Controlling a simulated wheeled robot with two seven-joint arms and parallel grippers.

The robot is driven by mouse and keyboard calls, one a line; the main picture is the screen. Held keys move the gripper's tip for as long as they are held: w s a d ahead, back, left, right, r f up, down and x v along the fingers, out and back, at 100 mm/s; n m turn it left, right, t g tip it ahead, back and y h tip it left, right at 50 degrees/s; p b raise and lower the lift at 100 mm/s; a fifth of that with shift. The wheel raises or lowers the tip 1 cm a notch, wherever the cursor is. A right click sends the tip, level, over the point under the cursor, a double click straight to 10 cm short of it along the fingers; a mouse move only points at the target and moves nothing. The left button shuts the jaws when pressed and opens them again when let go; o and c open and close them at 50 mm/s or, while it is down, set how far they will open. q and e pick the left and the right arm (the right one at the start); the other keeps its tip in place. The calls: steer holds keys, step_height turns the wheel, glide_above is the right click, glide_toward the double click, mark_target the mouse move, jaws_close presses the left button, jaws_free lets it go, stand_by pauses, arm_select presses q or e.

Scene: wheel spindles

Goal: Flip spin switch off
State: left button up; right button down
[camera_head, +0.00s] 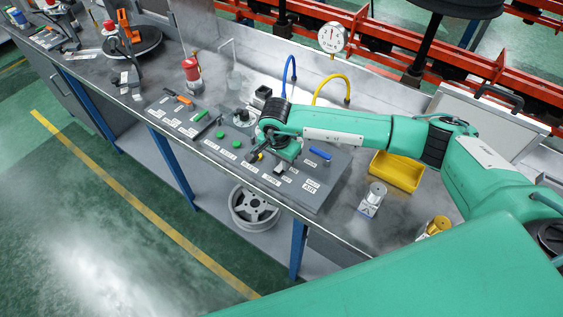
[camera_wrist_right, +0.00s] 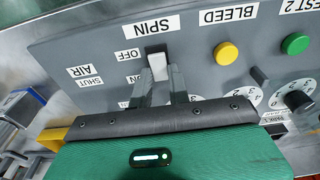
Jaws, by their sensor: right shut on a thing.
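The spin switch (camera_wrist_right: 156,63) is a pale lever on the grey control panel (camera_wrist_right: 105,48). In the right wrist view its SPIN, OFF and ON labels appear upside down beside it. My right gripper (camera_wrist_right: 162,80) has its two fingers on either side of the lever, shut on it. The fingers hide its lower part, and I cannot tell which way the lever is set. My left gripper is not in view.
Near the switch are a yellow BLEED button (camera_wrist_right: 226,53), a green button (camera_wrist_right: 295,44) and black dials (camera_wrist_right: 299,101). A blue handle (camera_head: 320,153) lies on the panel. Blue and yellow hoses rise behind.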

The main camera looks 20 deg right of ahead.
steer(key=b, duration=0.1)
steer(key=t+h+b, duration=0.1)
steer(key=shift+s+a+f+h+b, duration=0.15)
steer(key=shift+a+h+b, duration=0.15)
steer(key=shift+b, duration=0.1)
arm_select(q)
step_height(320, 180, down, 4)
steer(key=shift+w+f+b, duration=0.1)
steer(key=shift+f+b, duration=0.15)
steer(key=shift+b, duration=0.1)
arm_select(e)
steer(key=shift+s+r+t+h, duration=0.1)
steer(key=shift+r+t+h, duration=0.1)
steer(key=shift+t+h, duration=0.2)
steer(key=c, duration=1.3)
jaws_free()
arm_select(q)
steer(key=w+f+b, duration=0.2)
steer(key=b, duration=0.1)
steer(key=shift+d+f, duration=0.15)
arm_select(e)
steer(key=v, duration=1.3)
steer(key=shift+r, duration=0.4)
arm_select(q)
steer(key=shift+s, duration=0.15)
